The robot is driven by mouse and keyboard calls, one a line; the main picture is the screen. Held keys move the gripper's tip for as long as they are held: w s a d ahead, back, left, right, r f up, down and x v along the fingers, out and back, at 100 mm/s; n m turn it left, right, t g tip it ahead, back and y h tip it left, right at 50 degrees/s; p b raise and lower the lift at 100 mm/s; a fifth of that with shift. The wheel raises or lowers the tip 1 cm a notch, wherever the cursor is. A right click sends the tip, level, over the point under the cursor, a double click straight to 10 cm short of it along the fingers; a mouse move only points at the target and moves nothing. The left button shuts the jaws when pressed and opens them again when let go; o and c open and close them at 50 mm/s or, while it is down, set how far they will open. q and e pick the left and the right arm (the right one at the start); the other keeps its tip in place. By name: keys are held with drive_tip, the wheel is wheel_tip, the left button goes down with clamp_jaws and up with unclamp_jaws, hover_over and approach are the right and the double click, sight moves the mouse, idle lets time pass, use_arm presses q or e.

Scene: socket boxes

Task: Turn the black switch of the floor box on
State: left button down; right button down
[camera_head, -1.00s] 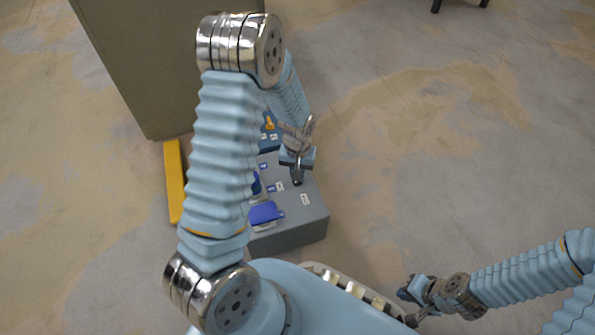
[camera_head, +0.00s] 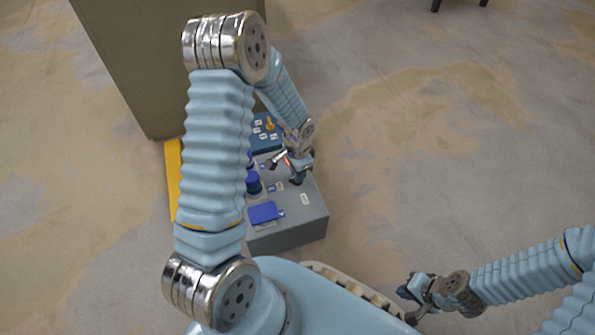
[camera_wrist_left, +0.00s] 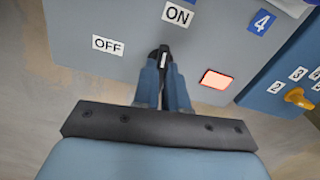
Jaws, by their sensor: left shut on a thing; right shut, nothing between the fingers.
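The grey floor box (camera_head: 300,228) stands on the floor below my left arm. Its black switch (camera_wrist_left: 163,57) shows in the left wrist view with a white line on it. The line points up the picture, towards the ON label (camera_wrist_left: 177,13) rather than the OFF label (camera_wrist_left: 108,45). My left gripper (camera_head: 297,179) is down on the box top, shut on the switch; its fingers also show in the left wrist view (camera_wrist_left: 163,82) and partly hide the switch. A lamp (camera_wrist_left: 216,79) beside the switch glows pale red. My right gripper (camera_head: 410,303) is shut and empty, away from the box.
A blue flap (camera_head: 263,212) and a blue round socket (camera_head: 253,183) are on the box top. A blue box (camera_head: 266,139) with a yellow knob (camera_wrist_left: 298,97) adjoins it. A yellow bar (camera_head: 173,180) and a dark cabinet (camera_head: 150,70) stand left. The floor to the right is clear.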

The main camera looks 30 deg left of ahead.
use_arm(q)
drive_tip(key=shift+m, duration=0.8)
drive_tip(key=c, duration=1.2)
unclamp_jaws()
wheel_tip(320, 180, up, 14)
drive_tip(key=p, duration=0.3)
drive_tip(key=shift+p, duration=0.4)
drive_tip(key=shift+f, duration=0.1)
